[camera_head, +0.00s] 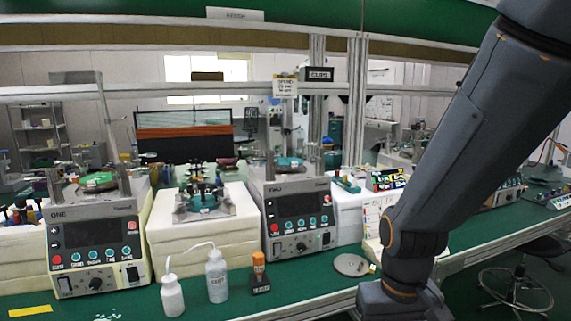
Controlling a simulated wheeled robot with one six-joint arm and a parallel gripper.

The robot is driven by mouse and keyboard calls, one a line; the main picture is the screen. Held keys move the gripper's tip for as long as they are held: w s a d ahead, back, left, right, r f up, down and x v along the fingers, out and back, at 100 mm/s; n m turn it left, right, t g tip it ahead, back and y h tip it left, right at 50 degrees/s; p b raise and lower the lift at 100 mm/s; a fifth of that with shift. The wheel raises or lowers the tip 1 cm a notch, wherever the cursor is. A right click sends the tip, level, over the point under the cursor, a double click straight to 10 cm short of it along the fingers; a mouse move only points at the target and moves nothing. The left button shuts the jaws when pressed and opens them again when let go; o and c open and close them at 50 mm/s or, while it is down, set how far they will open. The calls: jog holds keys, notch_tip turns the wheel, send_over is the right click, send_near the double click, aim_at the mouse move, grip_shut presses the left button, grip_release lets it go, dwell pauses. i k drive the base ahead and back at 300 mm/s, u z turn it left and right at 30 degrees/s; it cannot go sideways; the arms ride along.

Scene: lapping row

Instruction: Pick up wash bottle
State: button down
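Two small white bottles stand upright on the green bench near its front edge. The right bottle (217,281) has dark lettering on its side. The left bottle (172,297) is nearer the front edge. My gripper is out of view, and nothing touches the bottles.
An orange-topped dark object (260,272) stands just right of the bottles. Two control units, left (97,247) and right (297,219), and a white block stack (200,240) stand behind. A round grey disc (351,265) lies farther right. A yellow strip (30,311) lies front left.

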aim_at(216, 270)
jog(key=z, duration=0.4)
jog(key=k, duration=1)
jog(key=u, duration=1.05)
jog(key=i, duration=1)
jog(key=z, duration=0.05)
